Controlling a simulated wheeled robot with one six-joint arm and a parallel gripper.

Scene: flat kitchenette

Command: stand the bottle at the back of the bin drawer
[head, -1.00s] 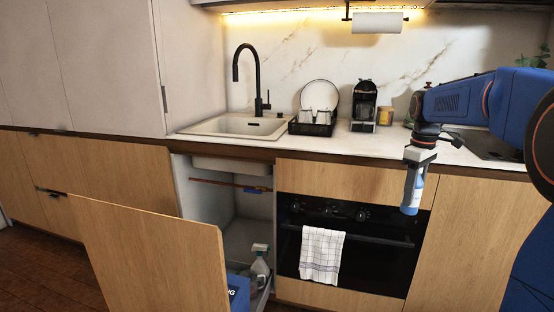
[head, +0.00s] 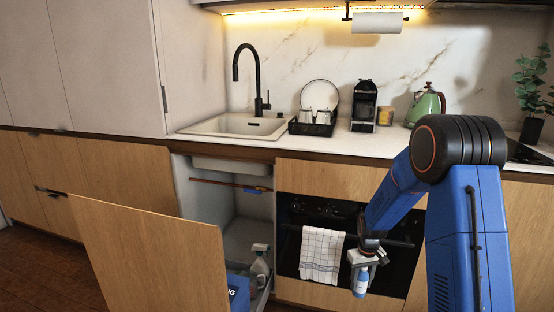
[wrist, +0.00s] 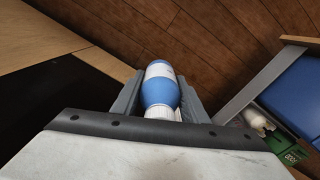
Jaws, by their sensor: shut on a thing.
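My gripper (head: 362,268) is shut on a blue and white bottle (head: 361,283) and holds it upright in front of the oven. In the wrist view the bottle (wrist: 160,85) sits between the two grey fingers, with its white ribbed cap toward me. The bin drawer (head: 160,262) is pulled out below the sink, to the left of my gripper. Its wooden front hides most of its inside. In the wrist view the drawer's edge (wrist: 262,82) is at the right.
A white spray bottle (head: 260,266) and a blue box (head: 238,290) are in the drawer. A green box (wrist: 287,148) shows there in the wrist view. A checked towel (head: 321,254) hangs on the oven (head: 390,262). Open wooden floor (wrist: 205,35) lies below the bottle.

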